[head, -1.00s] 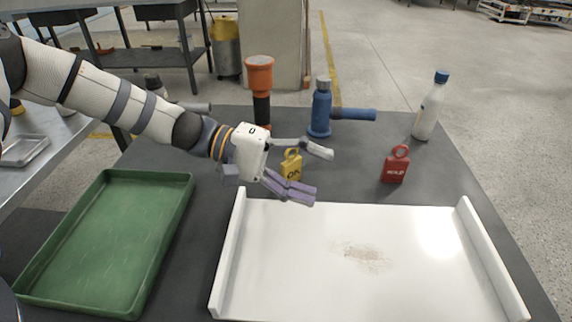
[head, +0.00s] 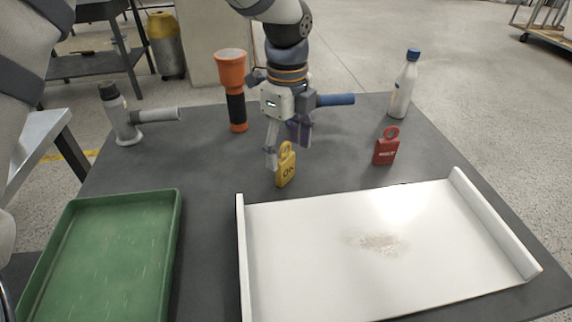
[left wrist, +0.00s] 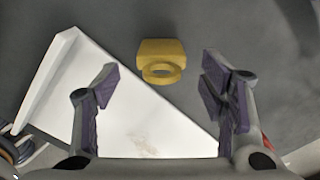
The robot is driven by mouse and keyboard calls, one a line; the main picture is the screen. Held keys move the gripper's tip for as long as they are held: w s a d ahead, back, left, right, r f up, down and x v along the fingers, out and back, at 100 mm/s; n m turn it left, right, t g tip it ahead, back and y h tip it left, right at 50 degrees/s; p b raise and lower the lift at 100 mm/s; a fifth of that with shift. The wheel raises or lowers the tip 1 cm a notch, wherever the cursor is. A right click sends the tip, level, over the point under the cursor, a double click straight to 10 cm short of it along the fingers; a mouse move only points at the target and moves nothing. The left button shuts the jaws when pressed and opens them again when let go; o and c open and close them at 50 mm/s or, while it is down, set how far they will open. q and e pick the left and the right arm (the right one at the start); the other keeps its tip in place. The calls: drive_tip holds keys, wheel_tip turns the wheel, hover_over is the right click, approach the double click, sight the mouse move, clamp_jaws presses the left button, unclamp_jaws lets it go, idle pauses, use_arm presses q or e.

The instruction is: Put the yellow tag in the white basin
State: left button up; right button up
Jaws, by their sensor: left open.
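The yellow tag (head: 286,172) stands upright on the dark table, just behind the left part of the white basin's back edge. It has a ring on top and dark "OK" lettering. My left gripper (head: 286,156) points down just above and behind it, open. In the left wrist view the yellow tag (left wrist: 160,58) lies ahead between the two spread fingers (left wrist: 160,85), touching neither as far as I can see. The white basin (head: 330,215) is a shallow tray with raised side walls and a brownish patch on its floor. My right gripper is out of view.
A green tray (head: 110,255) is at the left. A red tag (head: 386,150) and a white bottle (head: 403,88) stand at the back right. An orange-and-black tool (head: 234,90) and a grey handled tool (head: 125,120) stand behind, left of my gripper.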

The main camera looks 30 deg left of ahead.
sight(285, 169)
use_arm(q)
drive_tip(key=f, duration=0.6)
drive_tip(key=shift+w+a+f, duration=0.1)
drive_tip(key=shift+a+f, duration=0.15)
drive_tip(key=c, duration=1.1)
